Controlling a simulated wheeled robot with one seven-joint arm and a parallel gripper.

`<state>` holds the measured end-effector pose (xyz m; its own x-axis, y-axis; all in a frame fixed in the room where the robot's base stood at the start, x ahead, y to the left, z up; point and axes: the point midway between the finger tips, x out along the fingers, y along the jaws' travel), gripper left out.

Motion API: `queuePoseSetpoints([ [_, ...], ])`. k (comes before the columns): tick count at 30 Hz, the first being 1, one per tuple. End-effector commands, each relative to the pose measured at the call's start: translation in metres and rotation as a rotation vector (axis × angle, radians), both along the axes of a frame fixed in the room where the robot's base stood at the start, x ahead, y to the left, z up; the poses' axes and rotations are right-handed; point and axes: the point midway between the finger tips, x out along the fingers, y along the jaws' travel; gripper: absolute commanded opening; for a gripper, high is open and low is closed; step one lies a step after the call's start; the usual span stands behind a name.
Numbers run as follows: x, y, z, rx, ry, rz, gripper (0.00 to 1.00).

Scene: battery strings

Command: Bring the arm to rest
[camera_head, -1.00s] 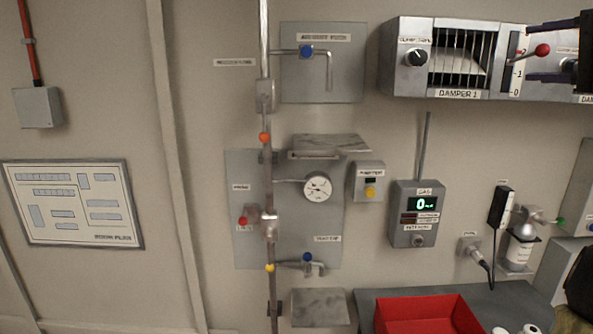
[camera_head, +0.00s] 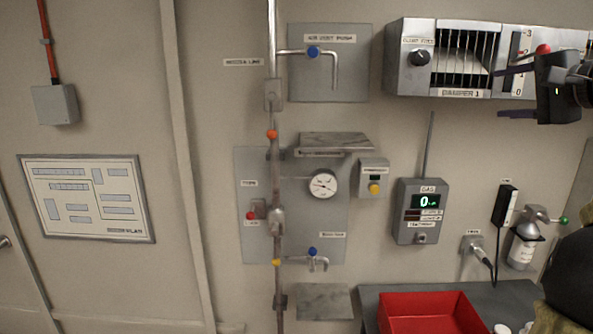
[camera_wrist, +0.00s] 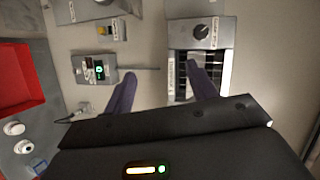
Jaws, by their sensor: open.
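My gripper (camera_head: 515,92) is at the upper right of the head view, in front of the Damper 1 unit (camera_head: 409,80). Its two dark fingers point left and stand apart, with nothing between them. In the wrist view my gripper (camera_wrist: 163,92) also shows open and empty, with the damper unit (camera_wrist: 203,30) beyond the right finger and the gas meter (camera_wrist: 97,70) beyond the left one. My wrist hides part of the damper unit's right side. The damper's red-knobbed lever (camera_head: 543,48) shows just above my gripper.
A red tray (camera_head: 430,296) stands on a grey bench (camera_head: 520,293) at the lower right. A bottle (camera_head: 522,250) hangs on the wall near my arm. A vertical pipe (camera_head: 277,190) with valves and a gauge (camera_head: 322,184) is further left.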

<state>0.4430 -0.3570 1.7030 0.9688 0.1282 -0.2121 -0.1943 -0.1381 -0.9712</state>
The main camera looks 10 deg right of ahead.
Motion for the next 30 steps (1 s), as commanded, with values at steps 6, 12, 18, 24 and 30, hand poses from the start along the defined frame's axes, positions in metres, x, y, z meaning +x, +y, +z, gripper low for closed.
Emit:
queuePoseSetpoints([
  [6, 0.048, 0.024, -0.07, 0.009, 0.146, 0.003, 0.57],
  [12, 0.086, 0.075, -0.167, -0.056, 0.352, 0.042, 0.57],
  [18, 0.094, 0.141, -0.263, -0.195, 0.551, 0.135, 0.57],
  [24, 0.073, 0.211, -0.35, -0.397, 0.715, 0.283, 0.57],
  [30, 0.027, 0.275, -0.424, -0.645, 0.822, 0.484, 0.57],
])
